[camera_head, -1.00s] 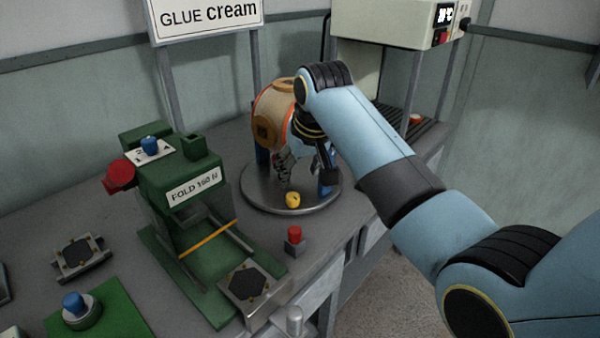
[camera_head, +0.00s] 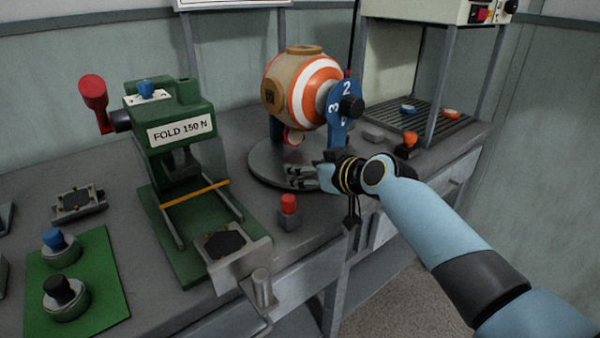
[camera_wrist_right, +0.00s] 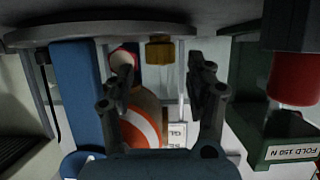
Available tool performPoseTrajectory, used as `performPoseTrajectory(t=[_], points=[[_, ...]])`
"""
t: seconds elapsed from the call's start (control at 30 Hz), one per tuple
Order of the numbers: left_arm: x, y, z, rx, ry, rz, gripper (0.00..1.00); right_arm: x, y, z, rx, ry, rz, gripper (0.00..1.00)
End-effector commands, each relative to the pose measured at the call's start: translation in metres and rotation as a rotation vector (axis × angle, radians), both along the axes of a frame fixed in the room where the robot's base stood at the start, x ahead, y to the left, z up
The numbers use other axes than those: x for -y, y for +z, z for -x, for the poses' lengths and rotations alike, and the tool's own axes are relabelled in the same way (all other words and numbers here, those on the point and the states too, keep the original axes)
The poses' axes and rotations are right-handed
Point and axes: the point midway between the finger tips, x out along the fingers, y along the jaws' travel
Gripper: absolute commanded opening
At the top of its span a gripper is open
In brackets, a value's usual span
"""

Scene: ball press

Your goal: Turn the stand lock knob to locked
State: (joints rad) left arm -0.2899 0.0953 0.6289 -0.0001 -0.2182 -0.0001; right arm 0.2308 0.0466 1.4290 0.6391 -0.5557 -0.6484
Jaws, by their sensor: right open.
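The stand lock knob (camera_wrist_right: 160,50) is a small yellow knob on the round grey base plate (camera_wrist_right: 100,28) of the ball stand. The right wrist view is upside down, so the plate is at its top. In the head view, the knob is hidden behind my right gripper (camera_head: 300,177), which is low over the plate's near edge and points left. In the wrist view, my right gripper (camera_wrist_right: 162,72) is open, its two fingers on either side of the knob in the picture with visible gaps. The knob's marking and lock state cannot be read. My left gripper is not in view.
An orange-and-white striped ball (camera_head: 318,88) sits in the stand with blue numbered supports (camera_head: 338,125). A red button (camera_head: 289,204) stands in front of the plate. The green press (camera_head: 172,170) is to the left. A rack (camera_head: 425,122) with small discs is at the right.

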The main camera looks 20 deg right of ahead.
Motion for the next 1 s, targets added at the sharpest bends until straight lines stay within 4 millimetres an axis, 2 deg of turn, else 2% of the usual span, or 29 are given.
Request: performPoseTrajectory(t=[0.1,0.2,0.33,0.53,0.9,0.97,1.0], points=[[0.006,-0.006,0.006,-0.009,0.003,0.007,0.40,-0.005,-0.008,-0.016,-0.001,0.001,-0.001,0.55],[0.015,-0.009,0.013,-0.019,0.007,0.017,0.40,-0.008,-0.011,-0.023,-0.001,0.000,-0.001,0.55],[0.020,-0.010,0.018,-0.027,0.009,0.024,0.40,-0.009,-0.012,-0.027,0.000,0.000,0.000,0.55],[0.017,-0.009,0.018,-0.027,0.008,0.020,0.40,-0.009,-0.012,-0.027,-0.001,0.000,0.000,0.55],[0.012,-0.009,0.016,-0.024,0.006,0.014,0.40,-0.009,-0.012,-0.027,-0.001,0.000,0.000,0.08],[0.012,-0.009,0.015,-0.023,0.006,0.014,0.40,-0.009,-0.012,-0.027,-0.001,0.000,0.000,0.00],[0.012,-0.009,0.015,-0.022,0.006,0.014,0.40,-0.009,-0.012,-0.027,-0.001,0.000,0.000,0.00]])
